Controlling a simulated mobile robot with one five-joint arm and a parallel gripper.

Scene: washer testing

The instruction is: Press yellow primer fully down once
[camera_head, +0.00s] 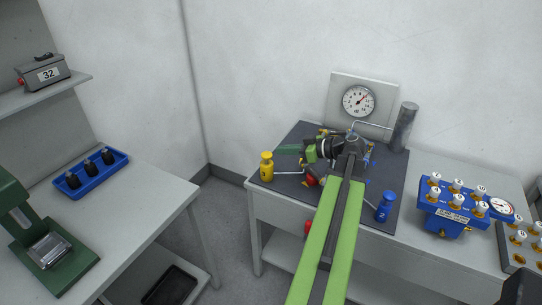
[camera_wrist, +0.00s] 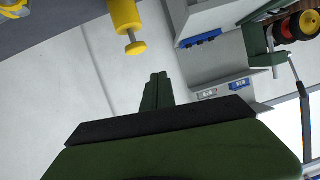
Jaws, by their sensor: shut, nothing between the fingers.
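The yellow primer (camera_head: 267,167) stands upright at the left end of the dark mat on the right-hand table. In the wrist view the yellow primer (camera_wrist: 125,22) shows at the top, with its round knob toward my gripper. My gripper (camera_head: 276,150) is shut and empty, with its green fingers just to the right of the primer and a little above its knob level. In the wrist view my shut fingers (camera_wrist: 157,82) are below and to the right of the knob, apart from it. Contact with the knob is not seen.
A blue primer (camera_head: 385,206) stands right of my arm. A pressure gauge (camera_head: 358,101) and grey cylinder (camera_head: 403,127) stand behind. A blue valve block (camera_head: 463,207) is at the right. Free floor lies left of the table.

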